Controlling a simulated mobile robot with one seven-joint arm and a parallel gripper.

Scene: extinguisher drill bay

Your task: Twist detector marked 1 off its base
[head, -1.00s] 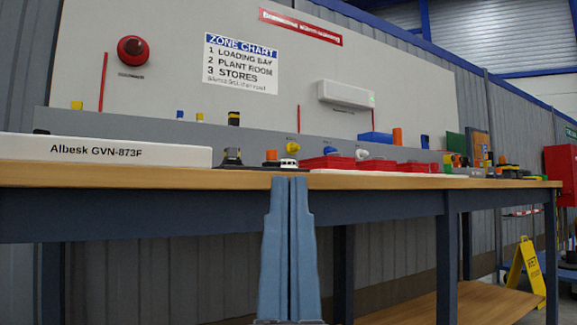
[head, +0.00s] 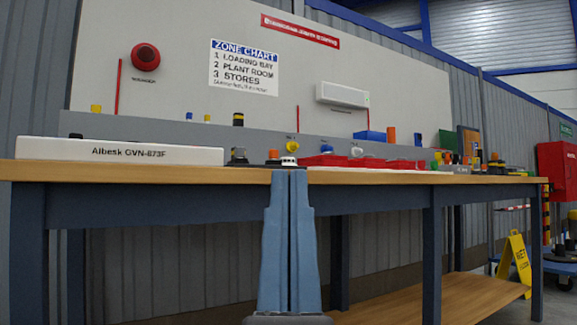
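A small white round unit (head: 289,161) stands at the front of the workbench, just above my fingertips in the head view. It looks like a detector, but no mark 1 is readable on it, and its lower part is hard to make out. My gripper (head: 289,172) points up from the bottom of the picture, its two blue fingers side by side with only a thin dark seam between them. It is shut and nothing shows in it. The fingertips overlap the bench's front edge in the picture; I cannot tell the distance to the unit.
The wooden workbench (head: 400,178) spans the view. A white Albesk panel (head: 120,152) is at left, a dark device (head: 238,156) left of the white unit, red trays (head: 325,161) right of it. A yellow wet-floor sign (head: 515,262) stands on the floor at right.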

